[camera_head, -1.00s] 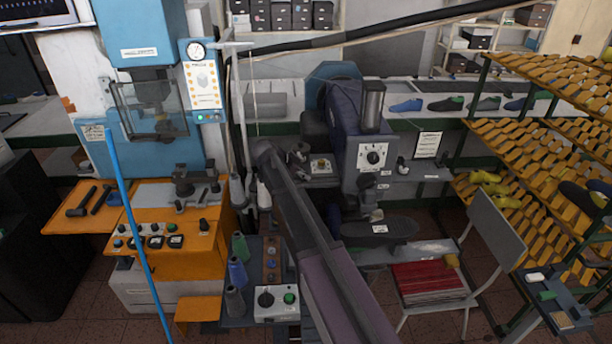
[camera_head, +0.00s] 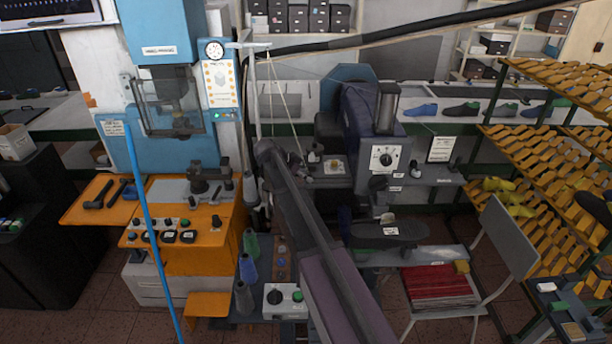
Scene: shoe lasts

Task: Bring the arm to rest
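I cannot make out my gripper in the head view. A long dark grey beam with a purple-grey side (camera_head: 335,285) slants through the lower middle, in front of the machines. I cannot tell whether it is part of my arm. No object is seen held.
A blue and orange press (camera_head: 165,130) stands at left with a thin blue pole (camera_head: 150,220) before it. A dark blue machine (camera_head: 365,130) is behind the beam. A grey chair (camera_head: 510,235) and a slatted yellow rack (camera_head: 540,160) stand at right. Tiled floor (camera_head: 85,305) shows at lower left.

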